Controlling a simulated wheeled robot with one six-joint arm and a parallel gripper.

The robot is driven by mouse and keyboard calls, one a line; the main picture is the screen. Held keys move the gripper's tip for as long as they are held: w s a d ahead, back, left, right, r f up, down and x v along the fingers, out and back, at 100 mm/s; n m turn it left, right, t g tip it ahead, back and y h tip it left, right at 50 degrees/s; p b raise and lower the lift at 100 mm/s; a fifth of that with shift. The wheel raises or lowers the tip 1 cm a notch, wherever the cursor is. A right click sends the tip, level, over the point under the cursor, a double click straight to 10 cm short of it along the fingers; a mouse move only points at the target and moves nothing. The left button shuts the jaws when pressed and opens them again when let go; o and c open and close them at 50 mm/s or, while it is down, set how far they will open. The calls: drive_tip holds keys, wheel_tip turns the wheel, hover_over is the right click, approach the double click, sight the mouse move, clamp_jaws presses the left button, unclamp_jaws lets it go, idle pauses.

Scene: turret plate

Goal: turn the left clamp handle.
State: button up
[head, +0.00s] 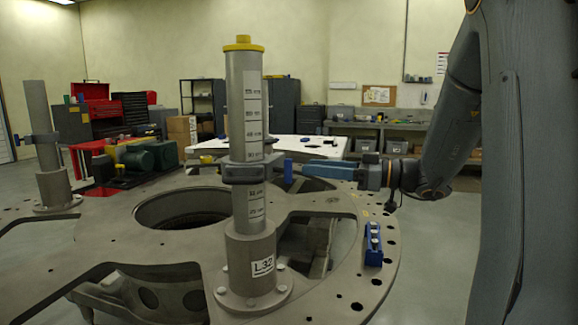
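A grey post marked L32 (248,120) with a yellow cap stands upright on the turret plate (140,235). A dark clamp (244,173) rings it at mid-height. A short upright blue handle (288,171) shows at the clamp's right side. My gripper (307,169) comes in from the right at about clamp height, its blue fingers pointing left. The fingertips appear just right of the blue handle; I cannot tell whether they touch it. The fingers show side-on, so their opening is hidden. A second post (40,115) at far left carries another clamp (42,138) with a small blue part.
A blue block (373,245) with pale studs sits on the plate's right side. The plate has a large round hole (185,208) and wide cutouts. A white-topped table (300,147), a green machine (150,155) and shelving (205,105) stand behind.

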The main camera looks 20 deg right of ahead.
sight(288, 183)
drive_tip(key=p+x, duration=0.3)
drive_tip(key=x, duration=0.4)
drive_tip(key=shift+w+a, duration=0.15)
drive_tip(key=shift+a, duration=0.2)
clamp_jaws()
